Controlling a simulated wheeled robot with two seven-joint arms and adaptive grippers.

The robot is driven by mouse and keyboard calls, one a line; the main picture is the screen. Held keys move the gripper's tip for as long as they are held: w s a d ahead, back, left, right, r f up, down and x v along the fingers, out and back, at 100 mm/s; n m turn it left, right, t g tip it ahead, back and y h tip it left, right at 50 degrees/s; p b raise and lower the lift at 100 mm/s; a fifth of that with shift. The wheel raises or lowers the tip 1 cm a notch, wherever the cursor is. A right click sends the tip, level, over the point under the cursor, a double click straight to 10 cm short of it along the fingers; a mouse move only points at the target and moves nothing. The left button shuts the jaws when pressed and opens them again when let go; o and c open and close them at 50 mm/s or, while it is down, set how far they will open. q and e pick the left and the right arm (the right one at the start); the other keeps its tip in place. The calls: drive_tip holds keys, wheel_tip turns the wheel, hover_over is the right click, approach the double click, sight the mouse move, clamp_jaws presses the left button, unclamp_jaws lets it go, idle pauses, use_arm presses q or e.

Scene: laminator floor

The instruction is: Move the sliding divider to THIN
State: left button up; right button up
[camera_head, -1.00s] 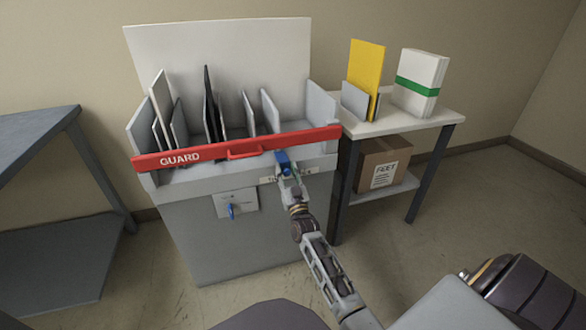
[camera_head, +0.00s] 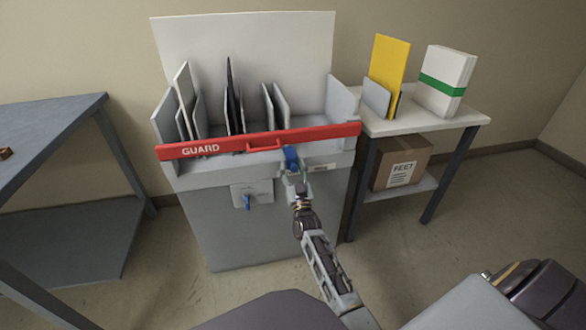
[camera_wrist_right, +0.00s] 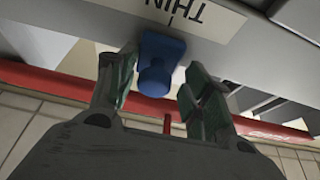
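The sliding divider's blue knob (camera_head: 291,158) is on the front rail of the grey bin unit, below the red guard bar. In the right wrist view the blue knob (camera_wrist_right: 157,65) is between my right gripper's fingers, beside an upside-down label (camera_wrist_right: 195,18) reading THIN. The grey divider plate (camera_head: 282,105) stands upright in the bin. My left gripper is not in view.
The red guard bar (camera_head: 225,148) crosses the bin front. A panel with a blue switch (camera_head: 248,203) is below. At right, a white table (camera_head: 440,118) carries a yellow sheet and a white pack above a cardboard box (camera_head: 401,163). A grey table (camera_head: 45,135) stands at left.

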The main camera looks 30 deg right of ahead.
drive_tip(key=shift+s, duration=0.1)
drive_tip(key=v, duration=0.7)
idle(0.5)
drive_tip(key=shift+s+a+f, duration=0.1)
drive_tip(key=shift+s, duration=0.05)
idle(0.4)
